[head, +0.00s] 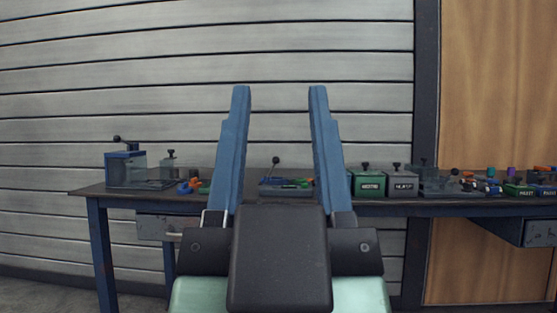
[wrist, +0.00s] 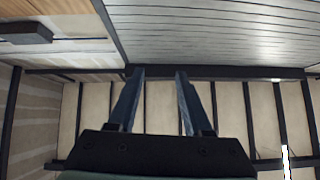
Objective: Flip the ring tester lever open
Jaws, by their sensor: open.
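My gripper (head: 279,90) stands upright in the middle of the head view, with its two blue fingers wide apart and nothing between them. In the wrist view my gripper (wrist: 160,73) is also open and empty, and no bench or lever shows there. A black-knobbed lever (head: 275,164) rises from a low device (head: 271,182) on the bench, seen between my fingers but well beyond them. Another black-knobbed lever (head: 120,139) tops a clear-walled box fixture (head: 125,172) at the bench's left end. I cannot tell which one is the ring tester.
The long dark bench (head: 85,191) runs along the slatted wall (head: 200,60). A drawer (head: 155,227) hangs under the bench's left side.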

